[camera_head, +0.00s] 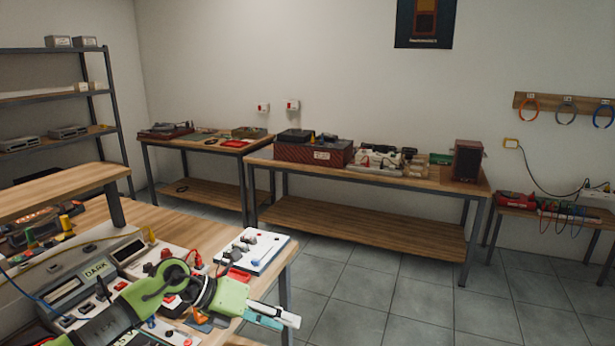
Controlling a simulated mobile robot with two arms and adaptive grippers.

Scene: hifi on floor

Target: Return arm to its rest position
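My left arm (140,300), green with black joints, comes in from the lower left over the near workbench. My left gripper (284,321) points right, past the bench's right edge, with open floor behind it in the picture. Its white-tipped finger and a teal part lie close together. I cannot tell whether a gap separates the fingers, and I see nothing held between them. My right gripper is not in view.
The near workbench (205,235) holds a grey device (85,285), a white panel with knobs (252,250) and several cables. Two benches stand along the back wall, a small bench (560,212) at right, a shelf (60,95) at left. Tiled floor (400,300) is clear.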

